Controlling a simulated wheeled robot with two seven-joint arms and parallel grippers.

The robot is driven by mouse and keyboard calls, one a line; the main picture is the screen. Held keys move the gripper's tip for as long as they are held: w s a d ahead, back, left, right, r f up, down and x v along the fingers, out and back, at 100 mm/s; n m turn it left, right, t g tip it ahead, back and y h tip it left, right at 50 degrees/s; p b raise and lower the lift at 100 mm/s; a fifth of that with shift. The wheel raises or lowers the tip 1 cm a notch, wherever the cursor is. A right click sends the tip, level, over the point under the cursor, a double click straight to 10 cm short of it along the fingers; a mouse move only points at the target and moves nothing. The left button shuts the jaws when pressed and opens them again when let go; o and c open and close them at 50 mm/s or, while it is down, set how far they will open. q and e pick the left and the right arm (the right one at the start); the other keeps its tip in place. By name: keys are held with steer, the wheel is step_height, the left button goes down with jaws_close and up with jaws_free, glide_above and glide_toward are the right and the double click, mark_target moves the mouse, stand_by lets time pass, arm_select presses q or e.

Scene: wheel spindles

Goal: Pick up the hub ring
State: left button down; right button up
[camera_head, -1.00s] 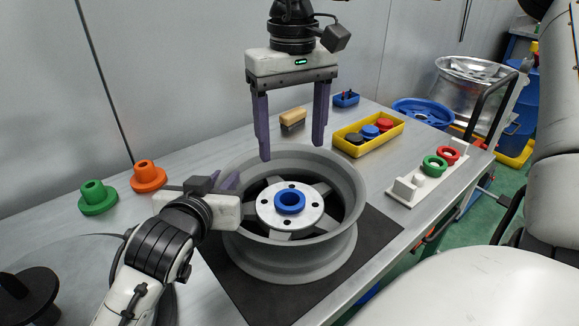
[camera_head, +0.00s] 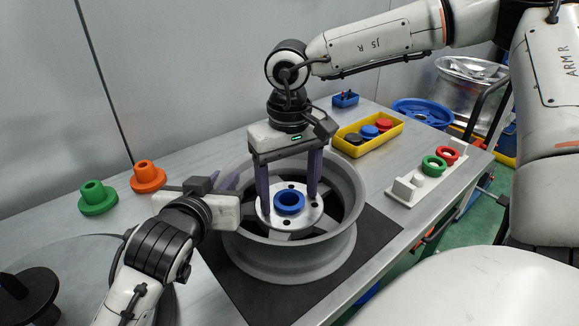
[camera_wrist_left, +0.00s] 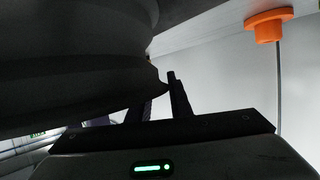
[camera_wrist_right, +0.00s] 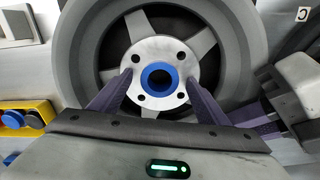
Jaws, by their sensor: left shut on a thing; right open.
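A blue ring (camera_head: 289,202), the likely hub ring, sits at the centre of the white bolt-holed disc (camera_head: 289,222) inside the grey wheel (camera_head: 290,262). The blue ring also shows in the right wrist view (camera_wrist_right: 158,76). My right gripper (camera_head: 289,204) is open, pointing down into the wheel. Its purple fingers stand on either side of the blue ring, over the disc, apart from the ring. My left gripper (camera_head: 232,184) is shut on the wheel's rim at the left. In the left wrist view the dark wheel (camera_wrist_left: 80,65) hides part of its fingers.
A white rack (camera_head: 425,178) at the right holds a green ring (camera_head: 434,165) and a red ring (camera_head: 447,155). A yellow tray (camera_head: 383,143) with coloured pieces stands behind the wheel. Green (camera_head: 97,197) and orange (camera_head: 148,176) flanged parts stand at the left.

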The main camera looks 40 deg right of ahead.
steer(key=shift+s+f, duration=0.1)
steer(key=shift+f, duration=0.1)
arm_select(q)
steer(key=shift+r, duration=0.1)
arm_select(e)
steer(key=shift+f, duration=0.15)
steer(key=c, duration=1.1)
steer(key=shift+s, duration=0.1)
arm_select(q)
steer(key=shift+w, duration=0.1)
arm_select(e)
step_height(320, 180, up, 17)
steer(key=shift+w+r, duration=0.2)
arm_select(q)
steer(key=c, duration=1)
jaws_free()
steer(key=shift+c, duration=0.2)
